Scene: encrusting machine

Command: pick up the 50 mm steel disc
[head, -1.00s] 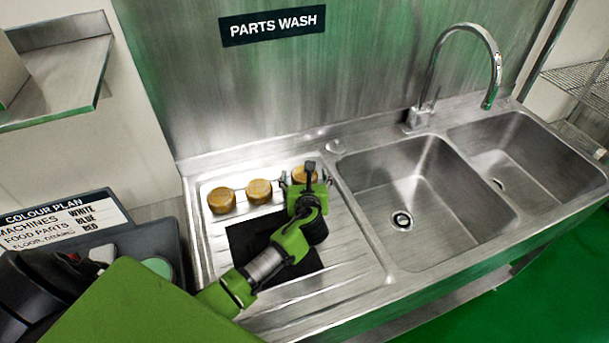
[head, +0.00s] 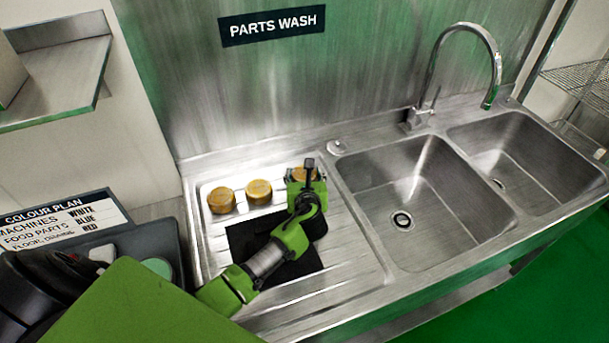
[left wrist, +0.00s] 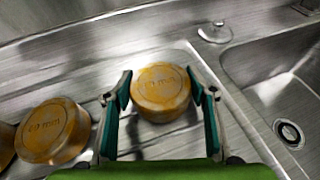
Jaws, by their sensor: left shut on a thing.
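Three ochre-yellow discs stand in a row at the back of the ribbed drainboard. The right-hand disc (head: 304,174) is between the fingers of my left gripper (head: 306,178), which is shut on it; my gripper partly covers it in the head view. In the left wrist view this disc (left wrist: 160,88) sits between the two teal-padded fingers, its top lettering too blurred to read. The middle disc (head: 258,192) and left disc (head: 221,200) stand apart from my gripper. None looks bare steel; their sizes cannot be read surely. My right gripper is not in view.
A black mat (head: 245,235) lies on the drainboard (head: 350,262) under my left arm. Two sink basins (head: 410,190) and a tall tap (head: 495,75) are to the right. A small round metal fitting (head: 336,146) stands behind. A dark tray (head: 160,240) is at left.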

